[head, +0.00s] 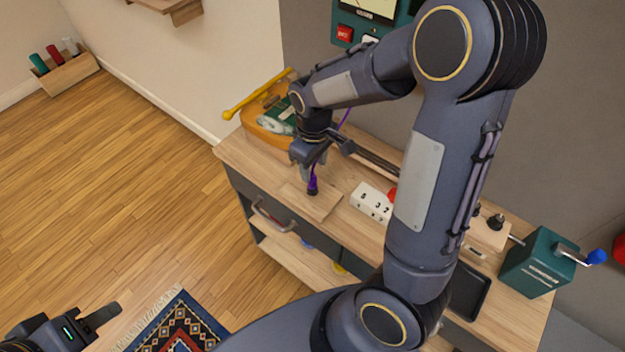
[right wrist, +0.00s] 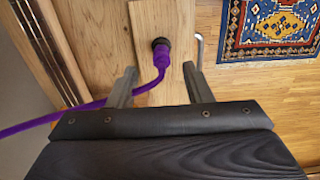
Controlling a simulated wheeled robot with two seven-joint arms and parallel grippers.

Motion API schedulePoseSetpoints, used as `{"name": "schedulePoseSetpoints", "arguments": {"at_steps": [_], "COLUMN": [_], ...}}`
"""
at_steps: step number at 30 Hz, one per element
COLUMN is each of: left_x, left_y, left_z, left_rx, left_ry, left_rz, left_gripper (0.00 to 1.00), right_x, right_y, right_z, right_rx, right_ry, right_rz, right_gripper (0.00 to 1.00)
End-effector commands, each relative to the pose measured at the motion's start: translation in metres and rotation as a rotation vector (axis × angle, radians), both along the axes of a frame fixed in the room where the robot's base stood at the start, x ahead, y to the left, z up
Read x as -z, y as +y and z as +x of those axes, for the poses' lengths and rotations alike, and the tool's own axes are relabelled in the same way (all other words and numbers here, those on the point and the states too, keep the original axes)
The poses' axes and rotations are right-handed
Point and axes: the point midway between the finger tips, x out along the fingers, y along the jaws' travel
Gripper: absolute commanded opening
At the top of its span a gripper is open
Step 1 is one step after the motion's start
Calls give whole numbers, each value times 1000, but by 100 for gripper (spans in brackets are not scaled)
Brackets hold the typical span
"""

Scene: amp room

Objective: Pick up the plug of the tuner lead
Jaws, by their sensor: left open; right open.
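The plug (head: 313,187) of the tuner lead is purple with a black end. It stands on a small wooden board (head: 326,204) near the front edge of the bench. The right wrist view shows the plug (right wrist: 161,52) just ahead of my right gripper's fingertips, roughly centred between them, with the purple lead (right wrist: 75,112) curving away left. My right gripper (head: 310,172) is open and empty, pointing down over the plug; its fingers partly hide it in the head view. My left gripper (head: 105,320) is open and empty, low at the lower left, away from the bench.
A white socket block (head: 371,202) sits right of the board. An orange tray (head: 262,127) stands at the bench's back left. A green crank box (head: 538,262) and a dark tray (head: 468,290) are at the right. A patterned rug (head: 178,325) lies on the floor.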

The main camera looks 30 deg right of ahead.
Motion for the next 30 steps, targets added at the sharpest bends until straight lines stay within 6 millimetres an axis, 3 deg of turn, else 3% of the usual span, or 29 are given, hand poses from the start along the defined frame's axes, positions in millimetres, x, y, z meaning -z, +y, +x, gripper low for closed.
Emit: {"name": "schedulePoseSetpoints", "arguments": {"at_steps": [9, 18, 28, 30], "left_x": [-7, -7, -7, -7], "left_y": [0, 0, 0, 0], "left_z": [0, 0, 0, 0], "left_rx": [0, 0, 0, 0], "left_ry": [0, 0, 0, 0], "left_rz": [0, 0, 0, 0], "left_gripper": [43, 43, 43, 43], "right_x": [44, 48, 48, 48], "right_y": [2, 2, 3, 3], "right_z": [1, 1, 1, 1], "right_rx": [2, 3, 3, 3], "right_ry": [4, -1, -1, -1], "right_rz": [1, 1, 1, 1], "right_gripper": [45, 45, 2, 0]}}
